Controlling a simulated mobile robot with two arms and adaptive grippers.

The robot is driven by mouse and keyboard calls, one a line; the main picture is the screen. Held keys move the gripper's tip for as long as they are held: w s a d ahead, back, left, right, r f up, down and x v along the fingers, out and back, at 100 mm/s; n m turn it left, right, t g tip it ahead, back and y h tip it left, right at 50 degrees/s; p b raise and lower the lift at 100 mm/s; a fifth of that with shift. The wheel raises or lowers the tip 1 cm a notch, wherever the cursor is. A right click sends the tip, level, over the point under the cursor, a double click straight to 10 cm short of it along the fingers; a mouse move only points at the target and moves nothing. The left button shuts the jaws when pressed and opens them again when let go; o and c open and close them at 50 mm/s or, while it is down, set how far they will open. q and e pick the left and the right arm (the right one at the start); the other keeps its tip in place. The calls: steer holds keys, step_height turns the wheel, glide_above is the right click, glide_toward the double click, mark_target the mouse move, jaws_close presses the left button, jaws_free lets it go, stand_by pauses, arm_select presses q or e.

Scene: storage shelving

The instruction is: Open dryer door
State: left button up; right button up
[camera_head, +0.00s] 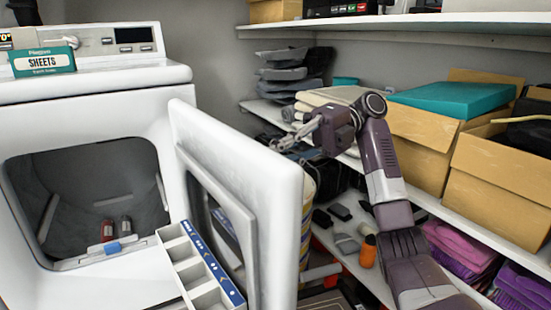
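The white dryer (90,100) stands at the left. Its door (240,165) is swung wide open to the right, so the dark drum opening (85,190) shows. My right gripper (284,143) is behind and above the door's top edge, near its outer right end. It looks apart from the door, and I see nothing held in it. Its fingers are small and seen at an angle, so I cannot tell whether they are open or shut. My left gripper is not in view.
A white compartment tray with a blue edge (185,255) is in front of the opening. A green-and-white sheets box (42,62) sits on the dryer. Shelves at the right hold cardboard boxes (500,180), a teal lid (455,97) and purple cloths (460,245), close to my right arm.

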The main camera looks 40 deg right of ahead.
stand_by(0.3)
steer(key=v, duration=0.7)
steer(key=shift+d, duration=0.25)
stand_by(0.3)
steer(key=shift+s, duration=0.1)
stand_by(0.7)
